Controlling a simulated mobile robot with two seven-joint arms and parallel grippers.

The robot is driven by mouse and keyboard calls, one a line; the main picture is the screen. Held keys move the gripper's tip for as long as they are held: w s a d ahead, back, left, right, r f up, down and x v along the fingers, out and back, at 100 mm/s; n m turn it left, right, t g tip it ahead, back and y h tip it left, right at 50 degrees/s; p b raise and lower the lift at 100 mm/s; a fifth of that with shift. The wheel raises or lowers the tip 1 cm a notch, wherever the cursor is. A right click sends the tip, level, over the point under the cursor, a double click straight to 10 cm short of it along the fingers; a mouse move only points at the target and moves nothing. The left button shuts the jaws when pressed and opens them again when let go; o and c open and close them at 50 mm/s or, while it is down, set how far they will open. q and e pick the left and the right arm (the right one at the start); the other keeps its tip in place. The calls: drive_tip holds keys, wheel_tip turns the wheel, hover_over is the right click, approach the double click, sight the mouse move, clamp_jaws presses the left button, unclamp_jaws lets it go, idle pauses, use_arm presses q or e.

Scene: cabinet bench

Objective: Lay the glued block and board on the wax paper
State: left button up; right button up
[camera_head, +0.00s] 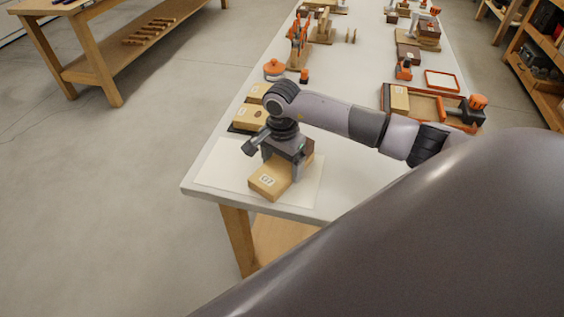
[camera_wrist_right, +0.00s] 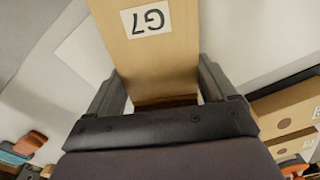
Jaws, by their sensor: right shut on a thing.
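The wax paper (camera_head: 222,164) is a pale sheet at the near left corner of the white bench; its edge also shows in the right wrist view (camera_wrist_right: 82,48). My right gripper (camera_head: 283,163) points down over the sheet, shut on a light wooden piece labelled G7 (camera_head: 264,185). In the right wrist view, the G7 piece (camera_wrist_right: 178,50) sits between the two fingers, with a darker brown strip at its near end. The joint between block and board is hidden by the gripper. I cannot tell whether the piece touches the paper. My left gripper is out of view.
Wooden blocks (camera_head: 248,117) lie on a dark mat just behind the paper. An orange-handled tool (camera_head: 274,68) stands farther back. A tray with a block and an orange clamp (camera_head: 433,104) is at the right. The bench's front edge (camera_head: 270,210) is close to the paper.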

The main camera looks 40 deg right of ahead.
sight(282, 166)
drive_tip(key=o, duration=1)
drive_tip(key=shift+f, duration=0.1)
wheel_tip(282, 166, up, 12)
drive_tip(key=b, duration=0.1)
